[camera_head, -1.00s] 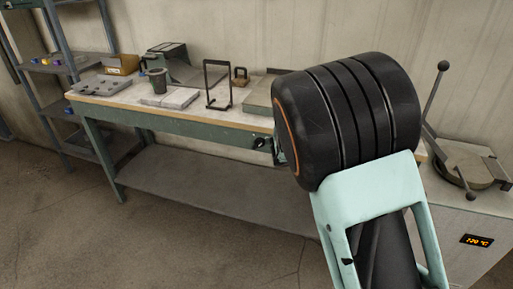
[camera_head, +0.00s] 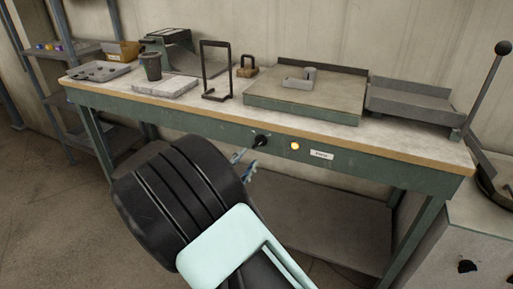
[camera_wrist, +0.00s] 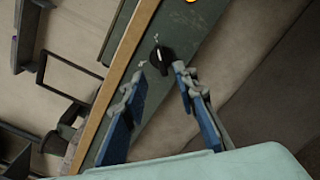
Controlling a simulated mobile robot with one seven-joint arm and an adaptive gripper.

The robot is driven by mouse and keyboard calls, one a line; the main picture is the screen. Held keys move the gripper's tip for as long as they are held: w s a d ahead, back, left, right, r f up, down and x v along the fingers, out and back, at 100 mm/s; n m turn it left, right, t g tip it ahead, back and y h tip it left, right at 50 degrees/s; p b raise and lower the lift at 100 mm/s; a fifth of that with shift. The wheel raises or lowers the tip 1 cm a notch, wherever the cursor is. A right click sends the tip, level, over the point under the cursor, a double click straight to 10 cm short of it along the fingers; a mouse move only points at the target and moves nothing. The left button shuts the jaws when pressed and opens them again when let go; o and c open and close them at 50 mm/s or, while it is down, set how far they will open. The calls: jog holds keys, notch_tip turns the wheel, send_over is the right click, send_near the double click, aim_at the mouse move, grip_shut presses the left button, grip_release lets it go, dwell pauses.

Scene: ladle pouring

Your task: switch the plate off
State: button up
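The plate (camera_head: 305,97) is a flat grey-green slab on the workbench, with small grey blocks on it. Its black knob (camera_head: 260,141) is on the green front panel, left of a lit amber lamp (camera_head: 294,146) and a white label (camera_head: 321,155). My gripper (camera_head: 245,165) is open and empty, just in front of and below the knob. In the wrist view, the knob (camera_wrist: 160,59) shows between and just beyond the fingertips of my gripper (camera_wrist: 159,74), with small white marks beside it. The lamp (camera_wrist: 191,2) is at that view's top edge.
The workbench (camera_head: 400,150) also carries a dark cup (camera_head: 151,67), a black wire frame (camera_head: 203,68), a padlock-shaped weight (camera_head: 247,68) and a grey tray (camera_head: 410,100). A machine with a long lever (camera_head: 481,87) stands at the right. Shelves stand at the left.

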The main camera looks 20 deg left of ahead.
aim_at(259, 144)
jog(key=w, duration=0.3)
jog(key=w+b, duration=0.1)
jog(key=w, duration=0.4)
jog(key=shift+w+d, duration=0.4)
grip_shut()
